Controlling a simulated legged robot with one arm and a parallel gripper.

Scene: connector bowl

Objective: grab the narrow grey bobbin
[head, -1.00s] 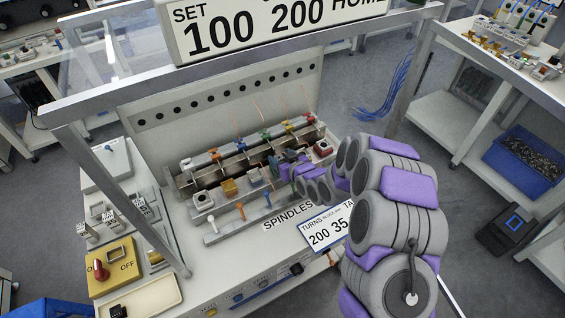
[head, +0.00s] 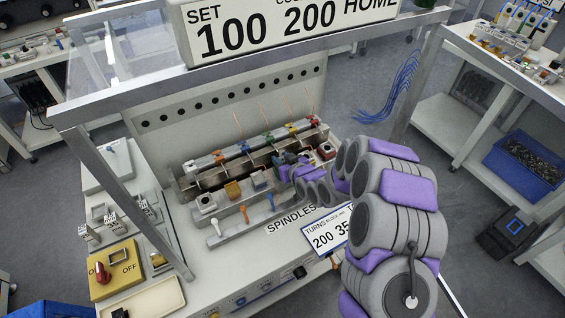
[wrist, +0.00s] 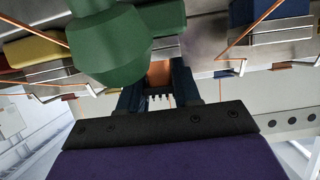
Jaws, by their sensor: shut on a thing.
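My gripper (head: 286,170) is at the right part of the winding fixture, among the spindles. In the wrist view its two dark fingers (wrist: 158,90) are closed on a small bobbin (wrist: 160,73) with a copper-coloured face. A grey edge shows above that face, so it appears to be the narrow grey bobbin; most of it is hidden by the fingers and a green knob. In the head view the gripper and arm cover it.
A green knob (wrist: 110,45) is very close to the fingers, with copper wires beside it. A pale bobbin (head: 206,203), a yellow one (head: 233,190) and a light grey one (head: 260,180) stand in the row to the left. A dark red one (head: 326,151) is at the right.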

